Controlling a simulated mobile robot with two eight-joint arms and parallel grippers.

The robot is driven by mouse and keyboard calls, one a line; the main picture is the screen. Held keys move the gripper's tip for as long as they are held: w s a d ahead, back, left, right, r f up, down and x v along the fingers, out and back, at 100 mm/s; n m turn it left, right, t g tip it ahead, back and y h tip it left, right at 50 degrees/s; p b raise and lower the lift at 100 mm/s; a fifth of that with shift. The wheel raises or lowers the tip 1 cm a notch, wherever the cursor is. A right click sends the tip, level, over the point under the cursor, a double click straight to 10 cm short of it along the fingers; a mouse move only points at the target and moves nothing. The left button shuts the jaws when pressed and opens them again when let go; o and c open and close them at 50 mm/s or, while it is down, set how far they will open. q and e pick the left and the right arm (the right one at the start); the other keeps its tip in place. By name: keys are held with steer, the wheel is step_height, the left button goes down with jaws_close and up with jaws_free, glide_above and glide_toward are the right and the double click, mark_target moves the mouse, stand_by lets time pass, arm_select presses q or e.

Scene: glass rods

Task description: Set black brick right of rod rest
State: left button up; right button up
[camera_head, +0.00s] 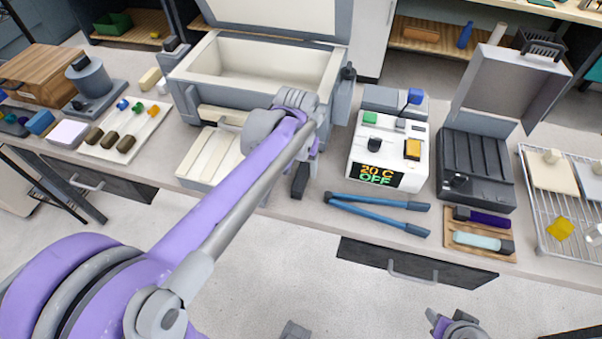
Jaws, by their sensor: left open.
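The black brick (300,182) is a small dark block near the front of the counter, just below my left gripper. A pale cream ribbed block (205,158), which looks like the rod rest, lies left of it in front of the lidded box. My left gripper (312,152) is open and points down near the brick, mostly hidden behind its own wrist. I cannot tell whether the jaws are around the brick or above it. The end of my right arm (458,325) shows at the bottom edge; its jaws cannot be made out.
Right of the brick are blue tongs (378,212) and a white control unit (390,150) reading 20 C OFF. The open cream box (262,65) stands behind. A wooden tray (480,250) and black case (476,165) are farther right. The counter's front edge is close.

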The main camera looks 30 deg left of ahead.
mark_target(300, 180)
arm_select(q)
step_height(300, 180, up, 8)
steer(key=f, duration=0.1)
steer(key=s+d+f+m+t, duration=0.1)
steer(key=s+d+f+t, duration=0.1)
steer(key=s+f, duration=0.3)
steer(key=s+d+f+m+t, duration=0.1)
steer(key=s+d+f, duration=0.3)
steer(key=s, duration=0.7)
steer(key=shift+d+f+m+t+p, duration=0.35)
steer(key=shift+f+m+t, duration=0.05)
steer(key=shift+f, duration=0.5)
